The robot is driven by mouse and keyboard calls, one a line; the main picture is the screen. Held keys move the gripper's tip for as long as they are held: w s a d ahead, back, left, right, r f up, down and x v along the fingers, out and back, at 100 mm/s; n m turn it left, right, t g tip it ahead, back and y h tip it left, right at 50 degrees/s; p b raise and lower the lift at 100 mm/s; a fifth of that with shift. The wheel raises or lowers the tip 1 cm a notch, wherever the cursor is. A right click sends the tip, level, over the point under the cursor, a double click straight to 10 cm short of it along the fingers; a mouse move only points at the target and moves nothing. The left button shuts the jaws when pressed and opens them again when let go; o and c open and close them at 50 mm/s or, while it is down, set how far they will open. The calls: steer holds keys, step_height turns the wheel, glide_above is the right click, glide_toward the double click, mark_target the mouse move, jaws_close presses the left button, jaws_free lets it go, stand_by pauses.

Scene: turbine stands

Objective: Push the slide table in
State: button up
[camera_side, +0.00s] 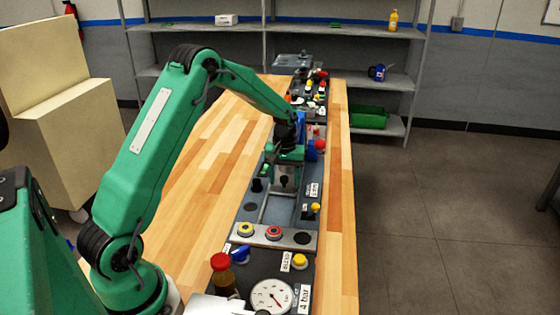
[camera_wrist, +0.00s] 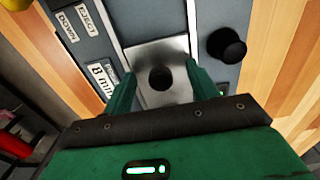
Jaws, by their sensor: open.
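The slide table (camera_wrist: 175,50) is a bare metal plate with a dark round knob or hole (camera_wrist: 160,78) in its middle, in the wrist view. My gripper (camera_wrist: 160,85) has its two green fingers apart, one on each side of this plate. I cannot tell whether they touch it. In the side view, my gripper (camera_side: 285,164) points down over the grey panel, and the plate (camera_side: 285,183) shows partly under it. A light metal frame (camera_side: 264,208) runs from there toward the camera. The gripper hides the plate's far part.
A black knob (camera_wrist: 226,47) stands right of the plate in the wrist view, with labels (camera_wrist: 103,80) on the left. In the side view, yellow (camera_side: 246,229) and red (camera_side: 273,232) buttons and a gauge (camera_side: 271,296) lie nearer. A red knob (camera_side: 320,145) is close beside my gripper.

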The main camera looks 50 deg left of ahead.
stand_by(0.3)
steer(key=shift+r, duration=3.5)
steer(key=shift+r, duration=0.1)
steer(key=shift+s+d+r, duration=0.1)
steer(key=shift+d+r, duration=0.05)
steer(key=shift+r, duration=0.05)
steer(key=s+d+r+m+t, duration=0.3)
steer(key=s+d+r+m, duration=0.1)
steer(key=s+d+r, duration=0.8)
steer(key=s+d+m+t, duration=0.1)
steer(key=s+d+m, duration=0.1)
steer(key=s, duration=0.5)
steer(key=s+d+r+m+t, duration=0.1)
steer(key=s+d+m, duration=0.1)
steer(key=s, duration=0.5)
steer(key=shift+s+r+m+t, duration=0.25)
steer(key=shift+r+m+t, duration=0.05)
steer(key=shift+m, duration=0.2)
